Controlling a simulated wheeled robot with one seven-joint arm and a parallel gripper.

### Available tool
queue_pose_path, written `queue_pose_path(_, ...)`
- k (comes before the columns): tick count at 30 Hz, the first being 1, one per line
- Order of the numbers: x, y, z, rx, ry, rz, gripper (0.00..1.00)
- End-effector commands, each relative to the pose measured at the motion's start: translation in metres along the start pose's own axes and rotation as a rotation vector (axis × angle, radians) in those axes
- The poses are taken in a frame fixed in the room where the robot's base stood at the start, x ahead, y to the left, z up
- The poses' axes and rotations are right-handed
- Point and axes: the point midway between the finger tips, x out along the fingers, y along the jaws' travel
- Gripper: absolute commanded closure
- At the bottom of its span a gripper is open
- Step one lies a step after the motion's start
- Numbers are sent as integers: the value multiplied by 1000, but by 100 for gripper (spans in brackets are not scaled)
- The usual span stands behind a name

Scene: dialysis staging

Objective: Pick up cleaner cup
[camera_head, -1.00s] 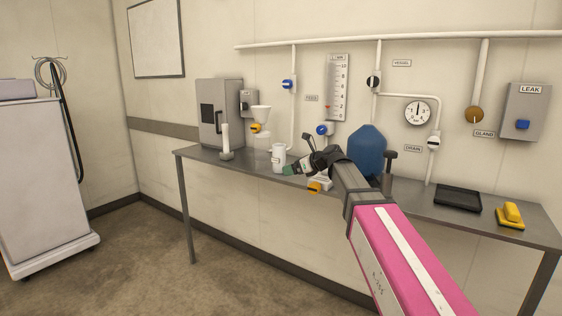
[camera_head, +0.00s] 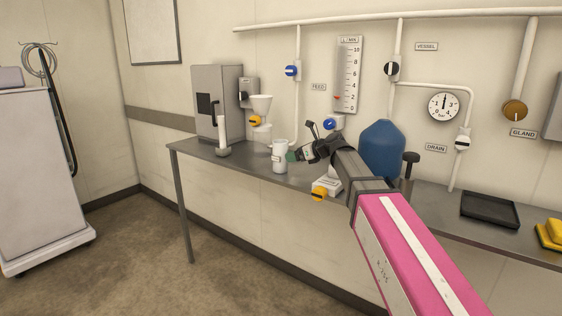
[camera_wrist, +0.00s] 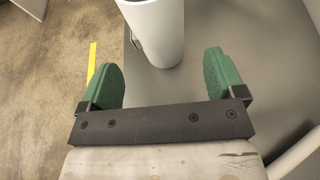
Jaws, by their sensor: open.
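A white cup (camera_head: 279,156), which I take for the cleaner cup, stands upright on the grey bench near its front edge. In the wrist view the cup (camera_wrist: 158,38) is ahead of my gripper (camera_wrist: 162,75), roughly between the lines of its two green fingers. The fingers are spread wide, with visible gaps to the cup, and hold nothing. In the head view my gripper (camera_head: 292,156) is just right of the cup at about its height. The cup's upper part is cut off in the wrist view.
Bare bench lies left of the cup.

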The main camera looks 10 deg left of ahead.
Motion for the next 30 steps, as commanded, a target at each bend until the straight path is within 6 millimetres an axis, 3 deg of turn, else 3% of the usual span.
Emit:
queue_pose_path(3, 20, -1, 1, -1, 0, 1, 11)
queue_pose_path(11, 37, -1, 0, 0, 0, -1, 11)
queue_pose_path(20, 77, 0, -1, -1, 0, 0, 11)
queue_pose_path(28, 81, 1, -2, -1, 0, -1, 11)
queue_pose_path(29, 80, 1, -2, -1, 0, -1, 18)
queue_pose_path(30, 80, 1, -2, -1, 0, -1, 31)
